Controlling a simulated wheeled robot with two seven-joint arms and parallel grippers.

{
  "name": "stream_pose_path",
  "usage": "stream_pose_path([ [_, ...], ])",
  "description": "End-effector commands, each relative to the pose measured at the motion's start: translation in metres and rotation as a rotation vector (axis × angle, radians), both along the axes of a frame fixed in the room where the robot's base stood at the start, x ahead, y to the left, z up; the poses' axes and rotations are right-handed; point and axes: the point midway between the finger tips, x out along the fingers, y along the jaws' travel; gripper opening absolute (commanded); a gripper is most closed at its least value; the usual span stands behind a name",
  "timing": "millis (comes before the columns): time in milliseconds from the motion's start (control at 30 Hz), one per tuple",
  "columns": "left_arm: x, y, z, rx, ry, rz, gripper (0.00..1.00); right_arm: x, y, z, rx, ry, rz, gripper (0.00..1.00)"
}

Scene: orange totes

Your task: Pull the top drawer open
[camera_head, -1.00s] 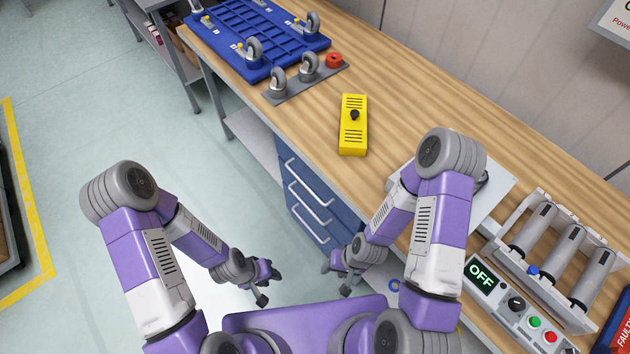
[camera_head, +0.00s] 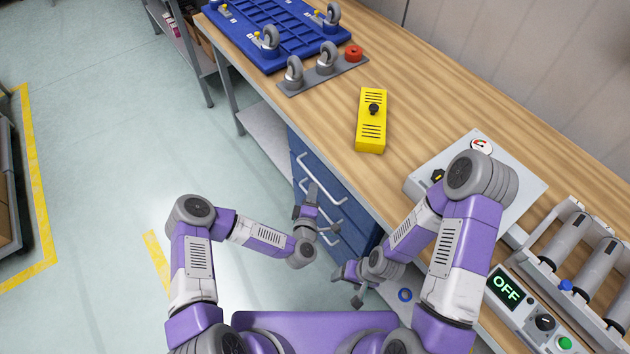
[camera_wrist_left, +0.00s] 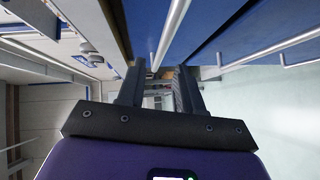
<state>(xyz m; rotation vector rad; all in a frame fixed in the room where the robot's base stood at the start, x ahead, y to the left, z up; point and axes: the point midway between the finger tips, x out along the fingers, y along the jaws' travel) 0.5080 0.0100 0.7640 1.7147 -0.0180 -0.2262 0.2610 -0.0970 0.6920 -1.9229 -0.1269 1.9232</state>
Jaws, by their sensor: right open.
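The blue drawer cabinet (camera_head: 350,190) stands under the bench, and its drawers look shut. The top drawer's silver handle (camera_head: 322,177) runs along its front. My left gripper (camera_head: 312,208) is in front of the upper drawers and partly covers the handles below. In the left wrist view its two dark fingers (camera_wrist_left: 160,85) are apart. A silver handle bar (camera_wrist_left: 171,32) runs down toward the gap between them; whether it lies fully between the fingertips I cannot tell. My right gripper (camera_head: 350,284) is open and empty, lower and to the right, apart from the cabinet.
The wooden bench (camera_head: 420,100) carries a yellow box (camera_head: 371,125), a blue caster frame (camera_head: 275,30), a grey panel (camera_head: 510,185) and a control box reading OFF (camera_head: 515,295). Another handle bar (camera_wrist_left: 285,45) shows at right in the wrist view.

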Motion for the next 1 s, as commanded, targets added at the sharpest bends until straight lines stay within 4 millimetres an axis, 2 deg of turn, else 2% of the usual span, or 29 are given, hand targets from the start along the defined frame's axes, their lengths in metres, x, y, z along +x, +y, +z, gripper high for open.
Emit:
stream_pose_path([
  [200,0.035,-0.005,-0.006,0.002,-0.001,0.0,0.35,0.0,0.0,-0.007,0.0,0.0,0.0,0.71],
  [400,0.058,-0.009,-0.009,0.003,0.0,-0.003,0.35,0.0,0.0,-0.011,0.0,0.0,0.0,0.71],
  [767,0.064,-0.01,-0.009,0.003,0.002,-0.004,0.35,0.0,0.0,-0.012,0.0,0.0,0.0,0.71],
  [1000,0.064,-0.01,-0.009,0.003,0.002,-0.004,0.0,0.0,0.0,-0.012,0.0,0.0,0.0,0.71],
])
